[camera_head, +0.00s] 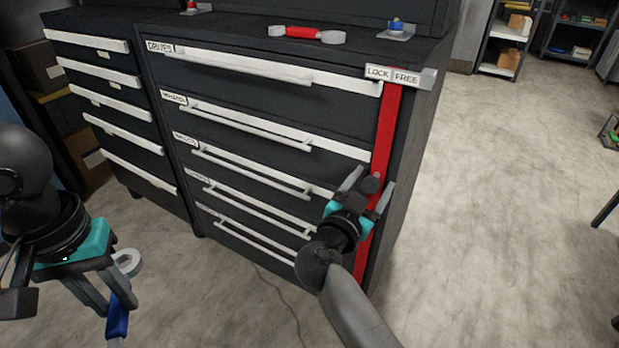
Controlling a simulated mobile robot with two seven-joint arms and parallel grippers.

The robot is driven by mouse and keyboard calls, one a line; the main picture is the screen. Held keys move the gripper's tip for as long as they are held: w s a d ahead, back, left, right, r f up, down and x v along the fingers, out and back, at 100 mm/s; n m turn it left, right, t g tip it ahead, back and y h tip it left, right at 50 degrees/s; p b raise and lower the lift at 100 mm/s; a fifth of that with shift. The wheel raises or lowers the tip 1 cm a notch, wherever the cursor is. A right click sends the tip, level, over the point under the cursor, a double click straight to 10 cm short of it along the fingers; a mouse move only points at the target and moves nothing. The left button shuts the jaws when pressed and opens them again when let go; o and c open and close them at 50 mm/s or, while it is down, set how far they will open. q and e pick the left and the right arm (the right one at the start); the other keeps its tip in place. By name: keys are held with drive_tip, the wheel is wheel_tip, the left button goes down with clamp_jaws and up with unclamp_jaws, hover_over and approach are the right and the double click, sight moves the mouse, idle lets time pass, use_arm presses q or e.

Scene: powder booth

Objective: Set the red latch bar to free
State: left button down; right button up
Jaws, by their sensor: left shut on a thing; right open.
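The red latch bar (386,132) runs upright down the right edge of the black drawer cabinet's front. Its top is below the LOCK (378,73) and FREE (406,78) labels, near where they meet; I cannot tell which setting it is in. A dark round knob (372,184) shows on the bar's lower half. My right gripper (368,190) is open, with its fingers on either side of the knob; contact is unclear. My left gripper (104,292) is shut on a blue-handled wrench (117,318) with a grey ring end, away from the cabinet at lower left.
The cabinet (270,95) has several drawers with pale handles, all seemingly closed. A red-handled wrench (303,33) lies on top, near a blue item on a small plate (397,29). Clear floor (500,200) lies to the right; shelves stand behind.

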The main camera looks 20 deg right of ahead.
clamp_jaws()
idle(0.5)
idle(0.8)
